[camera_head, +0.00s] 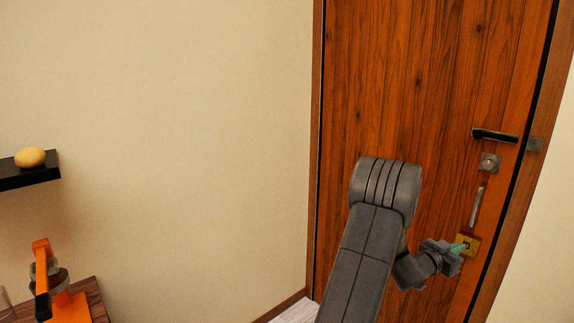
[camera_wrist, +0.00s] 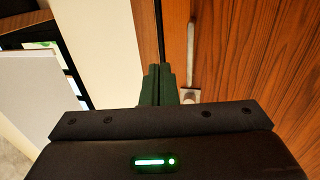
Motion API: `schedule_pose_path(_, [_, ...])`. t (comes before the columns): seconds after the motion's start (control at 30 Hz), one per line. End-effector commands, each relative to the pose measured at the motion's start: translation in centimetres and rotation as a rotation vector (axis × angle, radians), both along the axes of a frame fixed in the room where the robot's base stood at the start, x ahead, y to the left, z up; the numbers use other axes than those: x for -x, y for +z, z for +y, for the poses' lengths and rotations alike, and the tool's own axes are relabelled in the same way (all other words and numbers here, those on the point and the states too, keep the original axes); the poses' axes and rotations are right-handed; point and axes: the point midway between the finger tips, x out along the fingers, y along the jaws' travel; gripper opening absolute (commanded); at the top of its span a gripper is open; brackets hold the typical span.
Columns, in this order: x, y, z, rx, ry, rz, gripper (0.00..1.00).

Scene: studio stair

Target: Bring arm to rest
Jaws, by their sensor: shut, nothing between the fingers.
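My arm reaches up from the bottom of the head view toward a wooden door (camera_head: 410,90). My gripper (camera_head: 461,246) is at the door's right side, in front of a small yellow plate (camera_head: 470,249) low on the door. The head view does not settle whether the fingers touch the plate. In the wrist view, the green fingers of my gripper (camera_wrist: 159,84) are together with nothing between them, close to the door edge.
A black shelf (camera_head: 30,178) with a yellow round object (camera_head: 30,157) is at the left. An orange device (camera_head: 55,285) stands below it. The wall between is clear.

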Motion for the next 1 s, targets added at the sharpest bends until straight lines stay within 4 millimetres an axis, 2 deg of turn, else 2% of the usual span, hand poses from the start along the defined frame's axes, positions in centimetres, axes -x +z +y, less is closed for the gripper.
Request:
schedule_pose_path(0.03, [0.4, 0.2, 1.1, -0.001, -0.009, 0.003, 0.00])
schedule_pose_path(0.6, [4.0, 0.2, 11.9, 0.000, -0.153, 0.003, 0.00])
schedule_pose_path(1.0, [5.5, 0.1, 19.3, 0.000, -0.251, 0.002, 0.00])
